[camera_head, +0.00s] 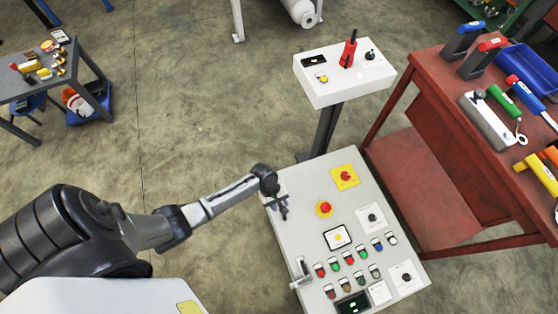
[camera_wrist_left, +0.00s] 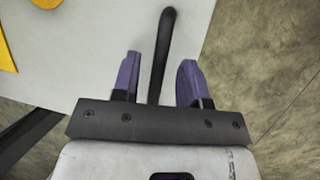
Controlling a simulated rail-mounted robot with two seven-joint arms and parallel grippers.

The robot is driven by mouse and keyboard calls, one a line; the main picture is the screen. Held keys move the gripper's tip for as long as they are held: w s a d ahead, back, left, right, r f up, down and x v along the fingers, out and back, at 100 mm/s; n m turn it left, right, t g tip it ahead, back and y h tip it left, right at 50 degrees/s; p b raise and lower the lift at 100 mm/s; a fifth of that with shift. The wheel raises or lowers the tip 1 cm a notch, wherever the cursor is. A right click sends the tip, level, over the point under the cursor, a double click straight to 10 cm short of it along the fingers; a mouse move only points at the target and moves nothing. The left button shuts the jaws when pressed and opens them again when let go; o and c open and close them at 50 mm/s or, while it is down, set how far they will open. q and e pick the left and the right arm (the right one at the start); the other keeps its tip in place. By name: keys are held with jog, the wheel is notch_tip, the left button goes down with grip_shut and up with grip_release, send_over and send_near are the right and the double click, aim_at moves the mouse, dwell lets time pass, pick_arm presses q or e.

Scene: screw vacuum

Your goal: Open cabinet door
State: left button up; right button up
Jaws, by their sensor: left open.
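The grey-white control cabinet (camera_head: 290,228) stands in the middle right of the head view, its face covered with buttons and switches. My left gripper (camera_head: 282,208) is over its upper left edge. In the left wrist view, the gripper (camera_wrist_left: 158,80) is open, with two purple-grey fingers wide apart. A dark, curved bar handle (camera_wrist_left: 164,45) on the pale cabinet face (camera_wrist_left: 95,45) runs between the fingers, with visible gaps on both sides. In the head view the handle is hard to separate from the dark gripper. My right gripper is not in view.
A red workbench (camera_head: 425,125) with several tools stands close to the cabinet's right. A white control box (camera_head: 345,75) on a post stands behind it. A small grey table (camera_head: 50,75) is far left. The concrete floor (camera_head: 190,110) left of the cabinet is clear.

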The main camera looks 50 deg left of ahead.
pick_arm(q)
grip_shut()
dwell(0.4)
